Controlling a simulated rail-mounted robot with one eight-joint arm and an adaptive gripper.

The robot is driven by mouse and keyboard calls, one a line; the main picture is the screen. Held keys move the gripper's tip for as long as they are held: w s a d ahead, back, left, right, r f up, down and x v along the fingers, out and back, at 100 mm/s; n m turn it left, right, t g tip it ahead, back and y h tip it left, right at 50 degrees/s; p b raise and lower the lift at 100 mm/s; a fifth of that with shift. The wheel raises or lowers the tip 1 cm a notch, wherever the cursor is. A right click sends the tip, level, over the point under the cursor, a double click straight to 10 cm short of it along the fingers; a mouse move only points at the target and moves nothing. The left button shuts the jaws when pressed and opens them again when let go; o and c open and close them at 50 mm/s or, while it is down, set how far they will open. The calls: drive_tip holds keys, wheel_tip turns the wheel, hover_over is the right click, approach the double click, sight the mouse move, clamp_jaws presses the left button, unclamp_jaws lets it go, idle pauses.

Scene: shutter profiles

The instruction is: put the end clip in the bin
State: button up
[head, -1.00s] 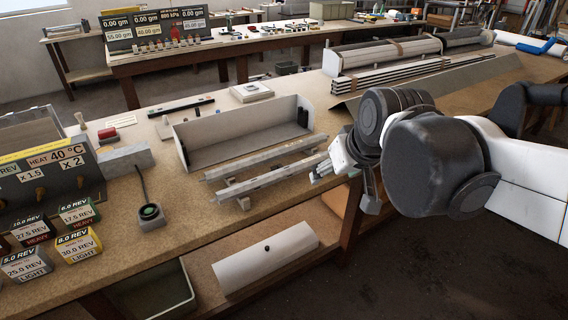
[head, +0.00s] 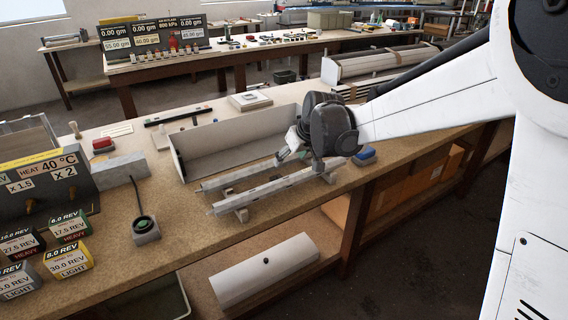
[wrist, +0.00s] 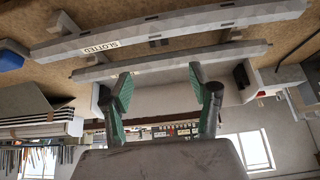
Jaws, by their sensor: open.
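My gripper (wrist: 160,88) is open and empty, its green-padded fingers spread. In the head view my gripper (head: 284,156) is above the right part of two grey slotted rails (head: 262,190), in front of a long white open housing (head: 215,150). I cannot surely pick out the end clip. The wrist view shows a small black block (wrist: 241,75) at one end of the housing and another dark piece (wrist: 105,100) at the other; either may be it. A grey-green bin (head: 183,292) stands under the bench at lower left, partly cut off.
A dial tool (head: 145,227) and labelled boxes (head: 68,258) are at left. A white curved panel (head: 265,270) lies on the lower shelf. Another small bin (head: 284,76) stands behind the bench.

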drive_tip(key=x, duration=0.2)
drive_tip(key=shift+w+f, duration=0.1)
drive_tip(key=shift+w, duration=0.3)
drive_tip(key=x, duration=0.7)
drive_tip(key=shift+a, duration=0.15)
drive_tip(key=shift+x, duration=3.1)
drive_tip(key=c, duration=0.9)
